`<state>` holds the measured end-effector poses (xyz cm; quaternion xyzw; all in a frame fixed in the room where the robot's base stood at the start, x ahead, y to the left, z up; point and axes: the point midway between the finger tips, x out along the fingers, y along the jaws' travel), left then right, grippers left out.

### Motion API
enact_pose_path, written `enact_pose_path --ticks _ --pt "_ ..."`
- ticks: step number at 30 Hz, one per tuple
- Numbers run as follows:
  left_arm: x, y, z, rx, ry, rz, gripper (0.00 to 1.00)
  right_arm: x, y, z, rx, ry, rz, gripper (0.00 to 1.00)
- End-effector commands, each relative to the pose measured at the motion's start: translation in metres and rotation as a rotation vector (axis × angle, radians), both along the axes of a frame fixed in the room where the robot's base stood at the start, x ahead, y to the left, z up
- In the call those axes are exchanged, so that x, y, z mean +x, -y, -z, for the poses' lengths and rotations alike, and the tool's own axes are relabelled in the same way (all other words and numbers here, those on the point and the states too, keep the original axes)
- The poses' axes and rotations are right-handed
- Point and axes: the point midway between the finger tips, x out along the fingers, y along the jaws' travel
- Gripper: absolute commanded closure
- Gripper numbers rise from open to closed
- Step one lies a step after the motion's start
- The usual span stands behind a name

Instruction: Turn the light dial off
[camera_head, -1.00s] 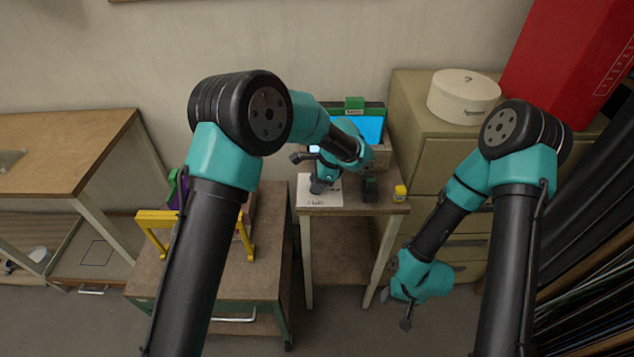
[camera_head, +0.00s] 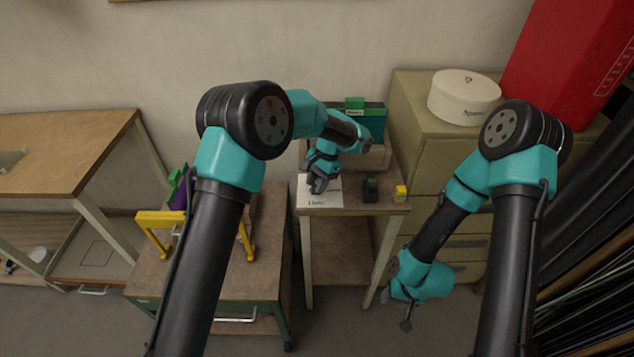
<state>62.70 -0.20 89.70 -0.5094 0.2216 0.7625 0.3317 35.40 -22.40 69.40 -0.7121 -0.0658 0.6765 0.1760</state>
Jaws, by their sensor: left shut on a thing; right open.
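My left gripper (camera_head: 318,189) points down over the white labelled sheet (camera_head: 320,202) on the small table. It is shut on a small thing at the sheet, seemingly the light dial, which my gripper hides. The panel (camera_head: 374,122) at the back of the table is dark, with no blue glow. My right gripper (camera_head: 398,310) hangs open and empty at the lower right, in front of the drawers and away from the table.
A small black and green item (camera_head: 370,190) and a yellow block (camera_head: 400,192) stand right of the sheet. A yellow frame (camera_head: 162,217) stands on the lower left cabinet. A drawer cabinet (camera_head: 410,95) with a round white box (camera_head: 464,96) is at right.

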Motion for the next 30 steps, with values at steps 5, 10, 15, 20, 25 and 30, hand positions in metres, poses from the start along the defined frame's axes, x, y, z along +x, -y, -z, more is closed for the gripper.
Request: enact_pose_path --ticks 5,10,15,20,25,30 --pt "0.0003 -0.0003 -0.0003 0.000 0.000 -0.043 0.91 0.0000 0.0000 0.0000 0.000 0.000 0.000 0.57" --pt "0.0003 -0.0003 -0.0003 0.000 0.000 -0.053 0.90 0.0000 0.0000 0.0000 0.000 0.000 0.000 0.57" --pt "0.0003 -0.0003 -0.0003 0.000 0.000 -0.053 0.90 0.0000 0.0000 0.0000 0.000 0.000 0.000 0.57" --pt "0.0003 -0.0003 -0.0003 0.000 0.000 -0.052 0.58 0.0000 0.0000 0.0000 0.000 0.000 0.000 0.57" --pt "0.0003 -0.0001 -0.0002 0.000 0.000 -0.051 0.42 0.0000 0.0000 0.0000 0.000 0.000 0.000 0.57" --pt "0.0002 -0.0001 -0.0001 0.000 0.000 -0.051 0.42 0.0000 0.0000 0.0000 0.000 0.000 0.000 0.57"
